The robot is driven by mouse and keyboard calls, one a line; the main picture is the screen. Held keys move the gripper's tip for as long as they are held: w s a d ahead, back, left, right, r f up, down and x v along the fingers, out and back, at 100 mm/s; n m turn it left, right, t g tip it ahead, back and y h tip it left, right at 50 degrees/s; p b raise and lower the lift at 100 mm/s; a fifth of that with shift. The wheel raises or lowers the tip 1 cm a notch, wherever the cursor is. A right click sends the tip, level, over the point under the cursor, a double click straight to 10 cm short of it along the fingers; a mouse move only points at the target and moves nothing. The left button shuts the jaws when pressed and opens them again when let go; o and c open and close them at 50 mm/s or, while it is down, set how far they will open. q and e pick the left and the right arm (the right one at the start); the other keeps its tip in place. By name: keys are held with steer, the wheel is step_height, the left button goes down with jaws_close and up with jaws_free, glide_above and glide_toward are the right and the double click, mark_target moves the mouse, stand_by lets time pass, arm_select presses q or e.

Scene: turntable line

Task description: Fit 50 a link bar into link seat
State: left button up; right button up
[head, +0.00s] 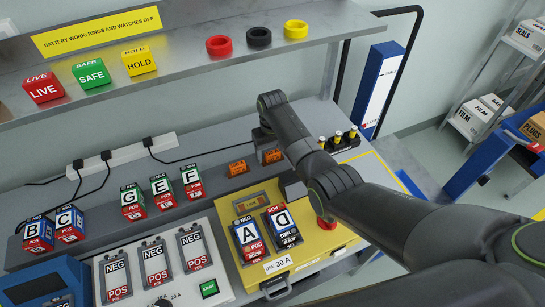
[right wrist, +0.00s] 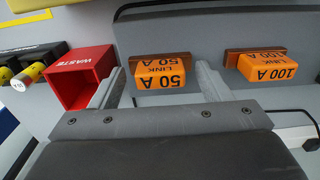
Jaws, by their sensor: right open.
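The 50 A link bar (right wrist: 160,73) is an orange block in a brown holder on the grey back ledge. In the head view it (head: 271,156) shows just below my right gripper (head: 263,141). My right gripper is open, and in the right wrist view its fingers (right wrist: 160,92) stand on either side of the 50 A bar; contact cannot be told. The link seat (head: 250,203), a grey frame marked LINK, is on the yellow unit (head: 320,241), behind blocks A and D. My left gripper is not in view.
The orange 100 A link bar (right wrist: 268,69) is beside the 50 A one. A red WASTE box (right wrist: 80,77) is on the other side. Blocks E (head: 162,191) and F (head: 192,186) stand left of the links. A shelf (head: 190,62) runs above.

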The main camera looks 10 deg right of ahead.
steer(key=shift+f, duration=0.25)
steer(key=shift+c, duration=0.3)
steer(key=c, duration=1.2)
steer(key=shift+r, duration=0.15)
